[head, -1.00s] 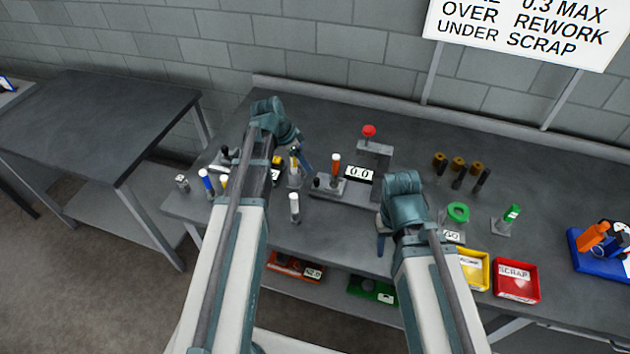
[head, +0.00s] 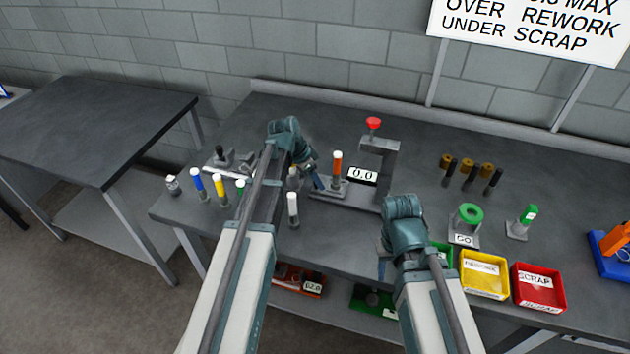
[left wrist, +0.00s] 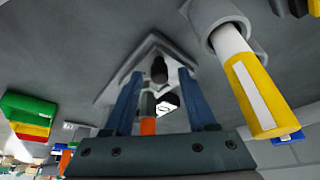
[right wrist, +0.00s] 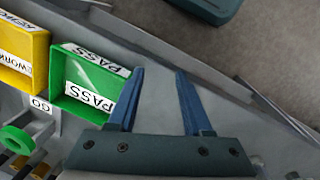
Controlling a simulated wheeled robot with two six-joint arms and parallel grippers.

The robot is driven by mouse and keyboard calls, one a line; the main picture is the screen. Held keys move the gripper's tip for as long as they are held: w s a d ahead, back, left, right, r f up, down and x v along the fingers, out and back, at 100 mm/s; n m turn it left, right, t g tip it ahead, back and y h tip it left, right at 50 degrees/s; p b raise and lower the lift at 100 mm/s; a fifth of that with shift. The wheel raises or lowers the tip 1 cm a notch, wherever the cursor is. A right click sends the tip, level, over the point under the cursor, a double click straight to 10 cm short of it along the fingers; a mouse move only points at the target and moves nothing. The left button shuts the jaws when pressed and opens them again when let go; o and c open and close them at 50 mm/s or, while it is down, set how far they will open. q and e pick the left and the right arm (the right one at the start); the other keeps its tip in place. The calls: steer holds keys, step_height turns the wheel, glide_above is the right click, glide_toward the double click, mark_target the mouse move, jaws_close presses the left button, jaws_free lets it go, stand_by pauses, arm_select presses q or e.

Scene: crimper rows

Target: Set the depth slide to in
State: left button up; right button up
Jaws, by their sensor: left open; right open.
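The gauge fixture (head: 345,196) stands mid-bench with a 0.0 display (head: 362,176) and an orange, white-topped post (head: 337,165). A dark knob (left wrist: 159,70) on a pale plate (left wrist: 122,85) shows in the left wrist view; I take it as the depth slide. In the head view my left gripper covers that spot. My left gripper (head: 313,180) is open, pointing down just left of the orange post. In its wrist view, the knob lies between the fingertips; contact cannot be told. My right gripper (right wrist: 160,72) is open and empty near the bench's front edge.
A white-topped post (head: 292,208) stands in front. Green PASS (right wrist: 90,85), yellow (head: 484,273) and red SCRAP (head: 538,288) bins line the front right.

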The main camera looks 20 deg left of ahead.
arm_select(q)
steer(key=shift+c, duration=0.4)
jaws_close()
stand_by(0.9)
